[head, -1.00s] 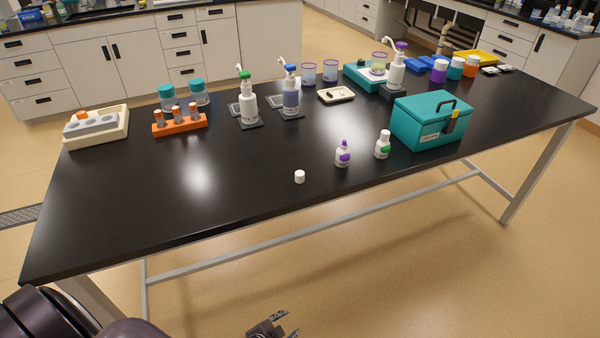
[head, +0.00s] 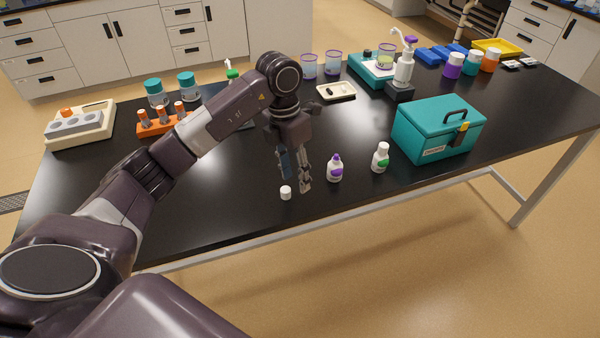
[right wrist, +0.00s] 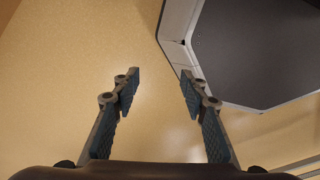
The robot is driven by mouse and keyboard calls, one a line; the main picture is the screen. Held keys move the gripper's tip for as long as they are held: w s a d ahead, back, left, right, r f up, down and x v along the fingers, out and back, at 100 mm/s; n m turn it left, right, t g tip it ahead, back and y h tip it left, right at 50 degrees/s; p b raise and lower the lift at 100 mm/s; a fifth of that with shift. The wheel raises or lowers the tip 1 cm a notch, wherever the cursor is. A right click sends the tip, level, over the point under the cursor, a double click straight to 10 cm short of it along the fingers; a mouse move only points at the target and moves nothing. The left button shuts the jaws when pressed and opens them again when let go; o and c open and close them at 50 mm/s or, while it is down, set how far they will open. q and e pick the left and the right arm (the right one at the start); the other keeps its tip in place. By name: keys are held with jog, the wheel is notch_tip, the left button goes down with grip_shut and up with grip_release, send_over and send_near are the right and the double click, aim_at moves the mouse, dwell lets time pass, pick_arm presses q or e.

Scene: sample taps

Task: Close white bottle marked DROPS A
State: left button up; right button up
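A small white bottle with a purple label and a bare purple tip (head: 334,170) stands upright near the table's front edge. A similar white bottle with a green label and a white top (head: 380,158) stands to its right. A loose white cap (head: 286,193) sits on the table left of the purple-tipped bottle. The lettering on both bottles is too small to read. My left gripper (head: 295,175) points down just behind and above the cap, fingers apart and empty. My right gripper (right wrist: 158,92) is open and empty in the right wrist view, with floor between its fingers.
A teal box (head: 436,128) with a handle stands to the right of the bottles. An orange tube rack (head: 158,127) and a cream tray (head: 336,92) are farther back. A pump bottle (head: 403,72) stands behind. The front left of the black table (head: 215,200) is clear.

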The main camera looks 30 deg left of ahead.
aim_at(286, 188)
pick_arm(q)
jog(key=a, duration=0.1)
jog(key=a+r+y, duration=0.1)
jog(key=a+r, duration=0.1)
jog(key=shift+w+a, duration=0.1)
jog(key=shift+w, duration=0.2)
jog(key=shift+s+r, duration=0.15)
jog(key=shift+s, duration=0.3)
jog(key=shift+f, duration=0.4)
jog(key=shift+w+f+p, duration=0.1)
jog(key=shift+f+p, duration=0.2)
jog(key=shift+f, duration=0.75)
jog(key=f+p, duration=0.2)
jog(key=f, duration=0.1)
jog(key=shift+d+f, duration=0.3)
jog(key=shift+d, duration=0.05)
jog(key=shift+f, duration=0.6)
pick_arm(e)
jog(key=r, duration=0.1)
jog(key=s, duration=0.1)
jog(key=r, duration=0.1)
jog(key=shift+s+d+r, duration=0.15)
jog(key=shift+d+r, duration=0.1)
jog(key=shift+r, duration=0.1)
